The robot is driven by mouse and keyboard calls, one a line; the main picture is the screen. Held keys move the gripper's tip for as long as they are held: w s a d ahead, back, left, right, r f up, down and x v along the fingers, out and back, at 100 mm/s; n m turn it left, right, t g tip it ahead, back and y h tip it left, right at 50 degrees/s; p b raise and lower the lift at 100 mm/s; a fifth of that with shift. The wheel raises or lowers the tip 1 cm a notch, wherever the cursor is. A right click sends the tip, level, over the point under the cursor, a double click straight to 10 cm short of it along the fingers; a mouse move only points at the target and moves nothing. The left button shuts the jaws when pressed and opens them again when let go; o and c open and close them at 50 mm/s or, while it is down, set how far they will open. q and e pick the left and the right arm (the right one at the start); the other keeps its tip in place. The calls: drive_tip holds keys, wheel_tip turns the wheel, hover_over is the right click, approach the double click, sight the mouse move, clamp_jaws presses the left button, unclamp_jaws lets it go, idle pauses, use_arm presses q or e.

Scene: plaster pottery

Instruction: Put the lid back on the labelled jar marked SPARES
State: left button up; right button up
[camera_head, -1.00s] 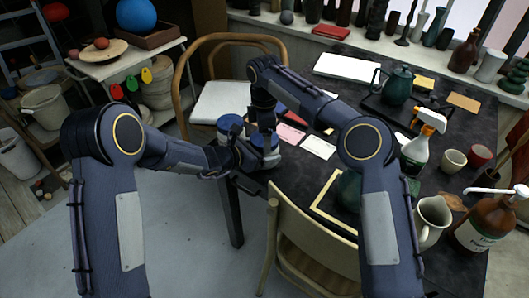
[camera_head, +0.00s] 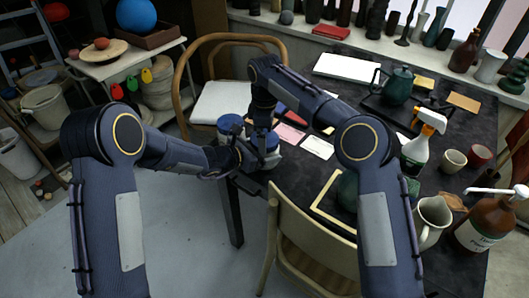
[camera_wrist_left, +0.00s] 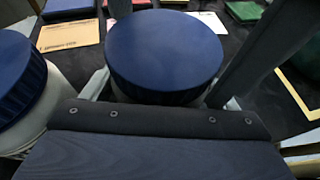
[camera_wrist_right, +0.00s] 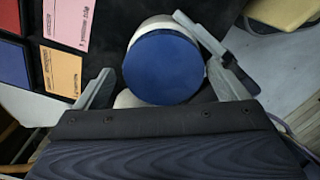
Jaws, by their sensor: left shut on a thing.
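Two pale jars with blue lids stand together at the table's left corner. The nearer lid (camera_head: 271,141) sits on its jar (camera_head: 272,158); whether it is fully seated I cannot tell. The other jar's lid (camera_head: 230,122) is beside it, left in the left wrist view (camera_wrist_left: 18,72). My left gripper (camera_head: 236,157) is shut around the nearer jar, below the lid (camera_wrist_left: 165,50). My right gripper (camera_wrist_right: 145,45) is open above, its fingers on either side of the lid (camera_wrist_right: 162,65), with a gap at the left finger. No jar label is readable.
Paper cards (camera_head: 318,147) lie right of the jars. A wooden chair (camera_head: 300,235) is at the front edge, another (camera_head: 220,100) behind. A spray bottle (camera_head: 418,150), teapot (camera_head: 398,85) and jug (camera_head: 430,220) are further right on the dark table (camera_head: 335,110).

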drive_tip(key=shift+s+a+r, duration=0.1)
drive_tip(key=shift+s+r, duration=0.05)
drive_tip(key=shift+r, duration=2.1)
drive_tip(key=shift+c, duration=0.4)
drive_tip(key=shift+r+n, duration=0.3)
drive_tip(key=shift+r, duration=0.1)
drive_tip(key=shift+r+n, duration=1.35)
drive_tip(key=shift+n, duration=0.05)
drive_tip(key=shift+f, duration=4.05)
